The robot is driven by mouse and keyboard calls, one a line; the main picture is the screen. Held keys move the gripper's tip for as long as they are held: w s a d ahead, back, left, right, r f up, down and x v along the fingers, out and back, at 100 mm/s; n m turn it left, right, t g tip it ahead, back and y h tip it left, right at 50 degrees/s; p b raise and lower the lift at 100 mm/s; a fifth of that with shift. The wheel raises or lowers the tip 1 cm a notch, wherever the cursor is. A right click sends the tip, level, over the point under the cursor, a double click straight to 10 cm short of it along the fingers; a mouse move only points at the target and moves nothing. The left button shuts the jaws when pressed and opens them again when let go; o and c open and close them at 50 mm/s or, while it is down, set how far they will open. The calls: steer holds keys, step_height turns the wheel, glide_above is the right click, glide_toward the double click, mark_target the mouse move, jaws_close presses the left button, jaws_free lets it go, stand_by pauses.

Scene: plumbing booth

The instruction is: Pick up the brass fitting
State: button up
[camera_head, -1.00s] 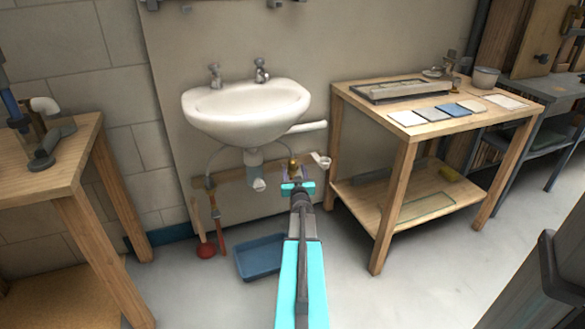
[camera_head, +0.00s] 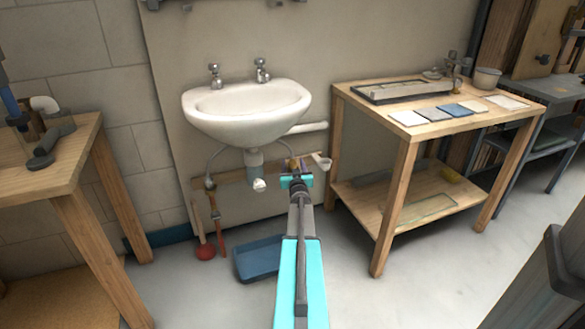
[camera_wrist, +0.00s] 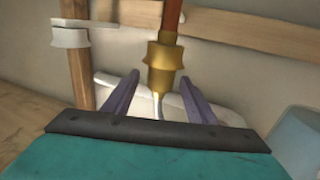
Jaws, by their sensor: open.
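The brass fitting (camera_wrist: 163,68) shows in the wrist view as a gold-coloured piece on the end of a reddish-brown pipe. In the head view a small brass-coloured bit (camera_head: 293,164) shows under the sink, just past my gripper (camera_head: 297,179), mostly hidden. In the wrist view the two purple fingers of my gripper (camera_wrist: 159,92) are spread apart, one to each side of the fitting's lower end. A gap shows between each finger and the brass. Whether the fitting lies fully between the fingers in depth, I cannot tell.
The white sink (camera_head: 247,112) hangs above my gripper, with its drain trap (camera_head: 256,170) to the left. A wooden bench (camera_head: 405,165) stands close on the right.

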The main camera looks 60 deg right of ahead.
mark_target(292, 158)
steer(key=shift+d, duration=0.1)
steer(key=shift+w+d+f+b, duration=0.25)
steer(key=shift+w+d+b, duration=0.35)
steer(key=shift+w+d, duration=0.1)
steer(key=b+x, duration=0.1)
steer(key=x, duration=0.2)
steer(key=shift+r, duration=0.1)
steer(key=c, duration=1.2)
steer(key=shift+c, duration=0.2)
steer(key=shift+r, duration=0.1)
